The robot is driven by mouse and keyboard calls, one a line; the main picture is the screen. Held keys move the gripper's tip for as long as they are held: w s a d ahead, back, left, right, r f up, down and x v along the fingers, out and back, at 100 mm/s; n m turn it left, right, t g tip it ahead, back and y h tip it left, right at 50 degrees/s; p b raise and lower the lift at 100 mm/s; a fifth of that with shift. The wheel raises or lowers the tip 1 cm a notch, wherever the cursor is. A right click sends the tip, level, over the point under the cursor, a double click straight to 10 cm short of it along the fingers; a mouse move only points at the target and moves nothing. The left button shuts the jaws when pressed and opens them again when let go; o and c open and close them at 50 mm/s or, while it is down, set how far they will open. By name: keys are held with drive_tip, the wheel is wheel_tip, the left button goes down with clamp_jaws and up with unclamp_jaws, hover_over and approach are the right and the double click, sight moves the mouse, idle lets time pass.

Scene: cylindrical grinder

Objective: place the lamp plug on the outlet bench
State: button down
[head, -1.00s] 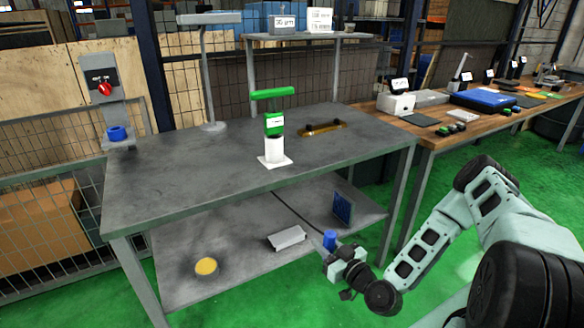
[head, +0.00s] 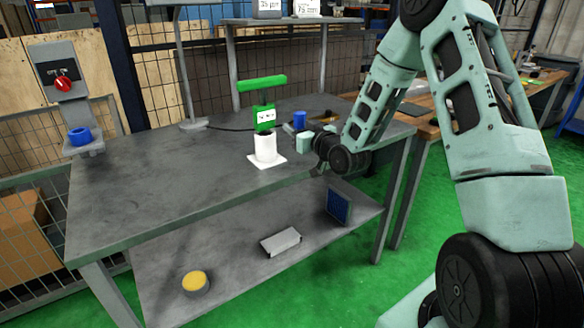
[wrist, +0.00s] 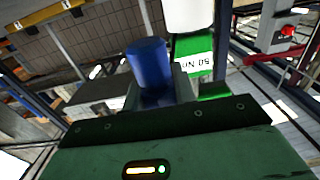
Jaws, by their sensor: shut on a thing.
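The lamp plug (head: 300,119) is a blue cylinder, upright in my gripper (head: 301,131). My gripper is shut on it at about tabletop height, at the right part of the grey bench (head: 150,185); I cannot tell whether the plug touches the bench. In the wrist view the plug (wrist: 148,62) stands out of the jaws (wrist: 160,97), which hide its lower end. A dark cord (head: 232,128) runs on the bench from near the plug toward the grey lamp stand (head: 186,70).
A white cylinder with a green labelled top (head: 265,148) stands on the bench just left of my gripper. The lower shelf holds a yellow-topped tin (head: 195,282), a grey block (head: 281,242) and a blue panel (head: 338,206). The bench's left half is clear.

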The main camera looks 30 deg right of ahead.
drive_tip(key=shift+w+a+r, duration=0.1)
drive_tip(key=shift+w+r, duration=0.2)
drive_tip(key=shift+r, duration=0.3)
drive_tip(key=shift+w+a+r, duration=0.1)
drive_tip(key=shift+w+r, duration=0.15)
drive_tip(key=shift+r, duration=0.3)
drive_tip(key=shift+f, duration=4.85)
drive_tip(key=shift+f, duration=0.2)
drive_tip(key=c, duration=1.1)
unclamp_jaws()
drive_tip(key=shift+r, duration=0.1)
drive_tip(key=shift+d, duration=0.1)
